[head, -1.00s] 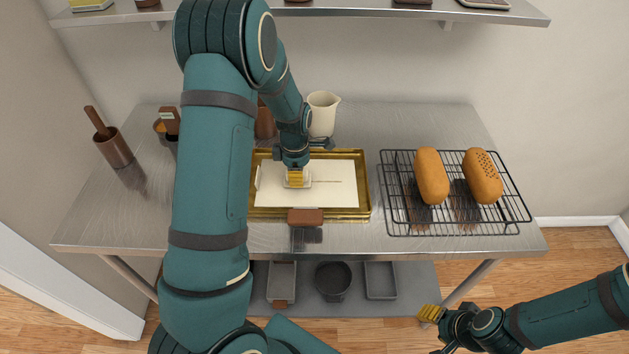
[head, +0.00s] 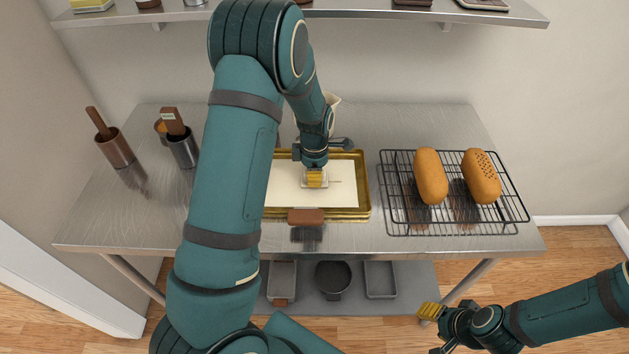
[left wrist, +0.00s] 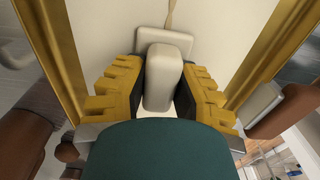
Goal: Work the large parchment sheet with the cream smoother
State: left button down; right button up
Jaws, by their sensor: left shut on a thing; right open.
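The large parchment sheet (head: 285,184) lies flat in a gold-rimmed tray (head: 312,213) on the steel table. My left gripper (head: 315,178) is over the sheet, right of its middle. It is shut on the cream smoother (left wrist: 160,80), whose handle stands between the yellow fingers in the left wrist view. The smoother's flat plate (left wrist: 168,40) appears to rest on the sheet; exact contact is hard to tell. A thin line or crease on the sheet shows beside the plate. My right gripper (head: 430,330) is open and empty, low at the right, off the table.
A brown-handled tool (head: 306,217) lies at the tray's front edge. A black wire rack (head: 400,215) with two loaves (head: 431,176) stands at the right. Metal and brown pots (head: 183,151) stand at the left. A cream jug (head: 333,103) is mostly hidden behind my left arm.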

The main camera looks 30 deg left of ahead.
aim_at(329, 182)
pick_arm(q)
jog(key=shift+w+d+p, duration=0.2)
jog(key=shift+w+d, duration=0.35)
jog(key=shift+d, duration=0.4)
jog(key=shift+w+d+p, duration=0.15)
jog(key=shift+w+d, duration=0.35)
jog(key=shift+d, duration=0.4)
jog(key=shift+w+d, duration=0.1)
jog(key=shift+w+d+p, duration=0.2)
jog(key=shift+w+d, duration=0.35)
jog(key=shift+d, duration=0.35)
jog(key=shift+w+d+p, duration=0.15)
jog(key=shift+w+d, duration=0.4)
jog(key=shift+d, duration=0.35)
jog(key=shift+a, duration=0.1)
jog(key=shift+s+a, duration=0.6)
jog(key=shift+a, duration=0.35)
jog(key=shift+s+a, duration=0.6)
jog(key=shift+a, duration=0.3)
jog(key=shift+s+a, duration=0.6)
jog(key=shift+a, duration=0.4)
jog(key=shift+s+a, duration=0.6)
jog(key=shift+a, duration=0.35)
